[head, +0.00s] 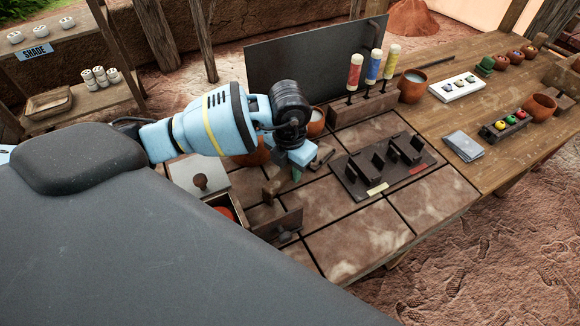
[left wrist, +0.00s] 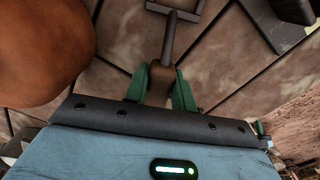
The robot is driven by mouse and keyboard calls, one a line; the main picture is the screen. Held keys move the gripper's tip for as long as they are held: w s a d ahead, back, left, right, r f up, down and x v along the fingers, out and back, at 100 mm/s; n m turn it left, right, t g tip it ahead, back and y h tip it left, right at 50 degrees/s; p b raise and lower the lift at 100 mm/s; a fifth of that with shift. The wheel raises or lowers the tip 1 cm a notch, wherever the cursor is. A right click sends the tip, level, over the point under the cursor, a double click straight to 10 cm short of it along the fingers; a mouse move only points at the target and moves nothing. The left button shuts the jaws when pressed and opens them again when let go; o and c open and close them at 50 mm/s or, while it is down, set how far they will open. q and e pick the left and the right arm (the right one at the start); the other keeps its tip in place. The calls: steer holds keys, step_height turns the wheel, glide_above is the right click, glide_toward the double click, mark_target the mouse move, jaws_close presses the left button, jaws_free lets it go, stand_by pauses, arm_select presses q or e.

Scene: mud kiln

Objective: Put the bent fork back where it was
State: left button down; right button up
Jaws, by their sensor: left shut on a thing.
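The bent fork (left wrist: 168,42) shows in the left wrist view, with a dark grey shank, a squared head at the top edge and a brownish grip. My left gripper (left wrist: 161,88) has green fingers shut around that grip. I cannot tell whether the fork touches the tiles. A dark rack (head: 350,178) with upright slotted holders, a cream label and a red label stands to the right of the fork. My right gripper is not in view.
A clay pot (left wrist: 40,50) is close left of the gripper in the wrist view. A wooden block with upright coloured bottles (head: 373,68) stands behind the rack. An open drawer or box (head: 230,203) is at the front left. Bare tiles (head: 345,230) lie in front of the rack.

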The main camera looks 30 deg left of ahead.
arm_select(q)
steer(key=c, duration=1.2)
jaws_free()
steer(key=shift+f, duration=0.1)
steer(key=shift+o, duration=0.2)
step_height(320, 180, up, 12)
steer(key=shift+r+p, duration=0.2)
steer(key=shift+p, duration=0.2)
steer(key=shift+s, duration=0.1)
